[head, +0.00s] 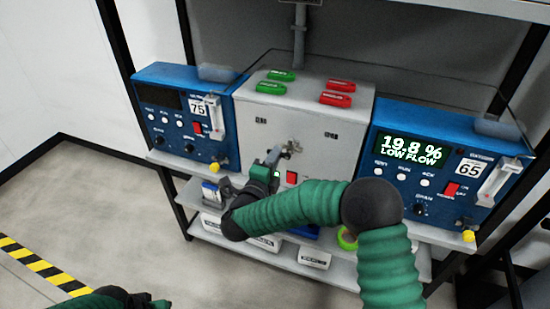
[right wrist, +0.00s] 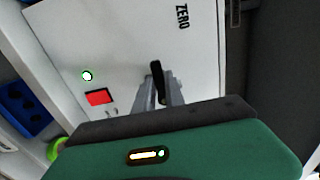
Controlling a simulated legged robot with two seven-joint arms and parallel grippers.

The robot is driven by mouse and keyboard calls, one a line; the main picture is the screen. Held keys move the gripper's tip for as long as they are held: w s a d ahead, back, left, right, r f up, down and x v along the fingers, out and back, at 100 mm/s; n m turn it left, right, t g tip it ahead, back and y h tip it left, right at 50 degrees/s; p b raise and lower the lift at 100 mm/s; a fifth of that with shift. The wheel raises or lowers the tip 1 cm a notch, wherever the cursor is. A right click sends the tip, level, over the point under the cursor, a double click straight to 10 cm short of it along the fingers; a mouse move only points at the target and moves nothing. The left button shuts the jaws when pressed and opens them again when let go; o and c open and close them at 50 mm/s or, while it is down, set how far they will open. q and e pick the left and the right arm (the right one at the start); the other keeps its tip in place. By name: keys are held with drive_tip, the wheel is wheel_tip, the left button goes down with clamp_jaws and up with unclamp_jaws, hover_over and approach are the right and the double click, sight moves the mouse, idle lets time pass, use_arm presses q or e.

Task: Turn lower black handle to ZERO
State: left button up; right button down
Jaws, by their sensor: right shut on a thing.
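The black handle (right wrist: 157,80) stands out from the pale front panel of the grey box (head: 305,113). In the right wrist view it sits between the two grey fingers of my right gripper (right wrist: 160,98), which is shut on it. The word ZERO (right wrist: 182,16) is printed on the panel above the handle in that view. In the head view my right gripper (head: 274,158) reaches the front of the box just below a metal valve fitting (head: 291,147) and hides the handle. Part of my left arm's end (head: 135,300) shows at the bottom left, away from the box; its fingers are unclear.
Blue analysers (head: 175,137) and (head: 400,180) flank the box; the right one reads 19.8 % LOW FLOW. A red switch (right wrist: 99,97) and a lit round light (right wrist: 87,76) are on the panel. Green and red tags (head: 336,99) lie on top. Small boxes (head: 313,257) fill the lower shelf.

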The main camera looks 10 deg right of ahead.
drive_tip(key=shift+f, duration=0.3)
drive_tip(key=c, duration=1.5)
unclamp_jaws()
drive_tip(key=shift+o, duration=0.5)
drive_tip(key=shift+r, duration=0.15)
drive_tip(key=v, duration=1.7)
